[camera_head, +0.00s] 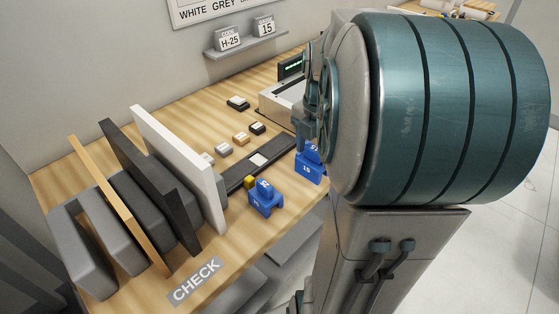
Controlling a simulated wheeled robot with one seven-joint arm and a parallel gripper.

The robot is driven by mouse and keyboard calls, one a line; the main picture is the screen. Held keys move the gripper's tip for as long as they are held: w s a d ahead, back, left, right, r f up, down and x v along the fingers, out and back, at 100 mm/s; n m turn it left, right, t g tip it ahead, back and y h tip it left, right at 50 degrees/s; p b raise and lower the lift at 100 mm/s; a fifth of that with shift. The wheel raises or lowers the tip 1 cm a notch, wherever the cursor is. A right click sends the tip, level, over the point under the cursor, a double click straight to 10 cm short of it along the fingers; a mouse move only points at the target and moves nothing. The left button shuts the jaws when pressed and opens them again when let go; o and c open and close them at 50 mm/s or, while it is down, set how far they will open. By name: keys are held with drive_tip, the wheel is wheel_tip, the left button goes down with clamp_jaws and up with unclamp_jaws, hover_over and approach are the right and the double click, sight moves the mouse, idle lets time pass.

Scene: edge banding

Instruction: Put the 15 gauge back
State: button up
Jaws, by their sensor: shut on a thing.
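My gripper (309,128) points down at the right of the table, with my arm covering much of that side. It is shut on a blue gauge marked 15 (309,170), whose top is partly hidden by the fingers. I cannot tell whether this gauge touches the surface below it. A second blue gauge (265,200) stands on the table to the left and nearer the front; its number is too small to read surely. A dark strip (237,181) with a pale square on it lies behind the second gauge.
White (179,150), black (150,175) and wood-coloured (118,205) panels stand upright in grey holders (84,250) at left. Several small blocks (240,138) lie mid-table. A machine (280,98) stands behind my gripper. A CHECK label (195,281) marks the front. Wall signs read H-25 (229,41) and 15 (265,28).

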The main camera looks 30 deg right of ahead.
drive_tip(key=shift+w+a+f+p, duration=0.1)
drive_tip(key=shift+w+a+f, duration=0.7)
drive_tip(key=shift+f, duration=0.55)
drive_tip(key=shift+w+a+f+p, duration=0.15)
drive_tip(key=shift+w+a+f, duration=0.45)
drive_tip(key=shift+w+f, duration=0.55)
drive_tip(key=shift+w+a+f+p, duration=0.1)
drive_tip(key=shift+w+a+f, duration=0.6)
drive_tip(key=shift+f, duration=0.8)
drive_tip(key=shift+f, duration=0.15)
drive_tip(key=o, duration=1.2)
drive_tip(key=shift+c, duration=0.2)
